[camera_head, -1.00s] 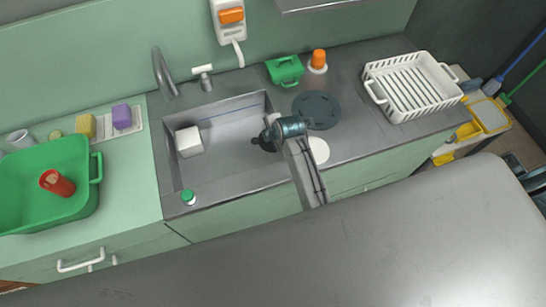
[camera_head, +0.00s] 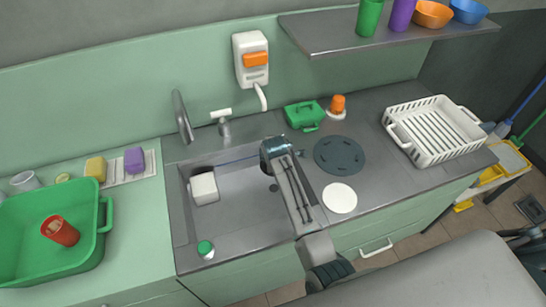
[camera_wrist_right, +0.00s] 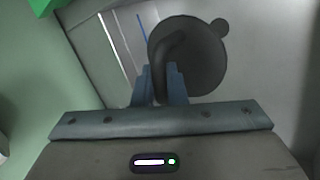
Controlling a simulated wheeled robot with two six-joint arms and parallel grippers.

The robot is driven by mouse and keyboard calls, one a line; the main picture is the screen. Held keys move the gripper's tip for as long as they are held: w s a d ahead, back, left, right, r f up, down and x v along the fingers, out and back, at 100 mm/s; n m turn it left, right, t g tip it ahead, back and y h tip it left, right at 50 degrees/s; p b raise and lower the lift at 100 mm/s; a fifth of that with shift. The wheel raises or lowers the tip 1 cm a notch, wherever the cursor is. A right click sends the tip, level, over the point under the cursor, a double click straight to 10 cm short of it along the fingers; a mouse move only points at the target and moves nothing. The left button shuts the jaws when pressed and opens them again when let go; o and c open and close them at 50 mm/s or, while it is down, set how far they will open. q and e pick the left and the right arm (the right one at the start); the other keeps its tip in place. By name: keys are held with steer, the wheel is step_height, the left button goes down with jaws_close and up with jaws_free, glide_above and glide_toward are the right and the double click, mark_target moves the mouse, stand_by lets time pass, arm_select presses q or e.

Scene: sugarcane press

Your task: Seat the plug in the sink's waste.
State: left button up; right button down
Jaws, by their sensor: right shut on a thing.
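The plug (camera_wrist_right: 205,65) is a dark grey disc with a bent handle and a small round tab at its edge. In the right wrist view the blue fingers of my right gripper (camera_wrist_right: 161,85) are shut on its handle. In the head view my right gripper (camera_head: 272,148) is over the back right part of the grey sink (camera_head: 228,240), and the plug is hidden behind it. A small dark round spot on the sink floor, probably the waste (camera_head: 273,188), shows just left of my right arm. My left gripper is not in view.
A white block (camera_head: 204,188) lies in the sink's left side. A green-capped item (camera_head: 205,249) stands at the front rim. The tap (camera_head: 183,117) rises behind. A dark round mat (camera_head: 339,155), white disc (camera_head: 340,198) and white rack (camera_head: 433,130) are right of the sink.

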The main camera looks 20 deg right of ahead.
step_height(320, 180, down, 6)
steer(key=b, duration=0.5)
steer(key=shift+b, duration=0.35)
step_height(320, 180, down, 9)
steer(key=b, duration=0.3)
steer(key=shift+s+f, duration=0.1)
steer(key=shift+f, duration=0.35)
stand_by(0.4)
steer(key=c, duration=1.4)
jaws_free()
steer(key=shift+f, duration=0.1)
